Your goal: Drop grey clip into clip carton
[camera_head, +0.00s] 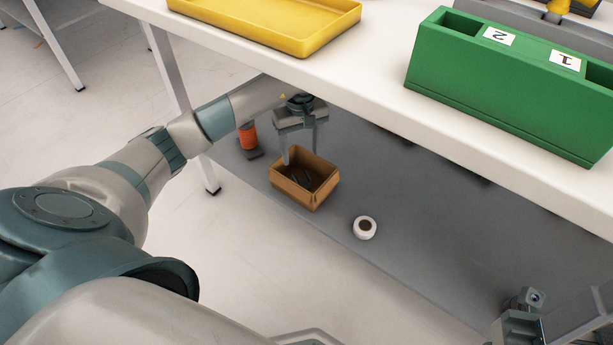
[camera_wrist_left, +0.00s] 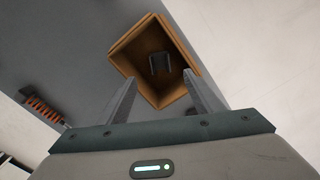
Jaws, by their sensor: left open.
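The clip carton (camera_head: 291,191) is an open brown box on the grey lower shelf under the table. It also shows in the left wrist view (camera_wrist_left: 128,47). A dark grey clip (camera_wrist_left: 160,63) lies inside the carton, and a dark shape shows there in the head view too. My left gripper (camera_head: 300,150) is open and empty above the carton, with its fingers apart and pointing down toward the opening. In the left wrist view its fingers (camera_wrist_left: 160,80) frame the carton. My right gripper (camera_head: 545,325) is partly cut off at the lower right.

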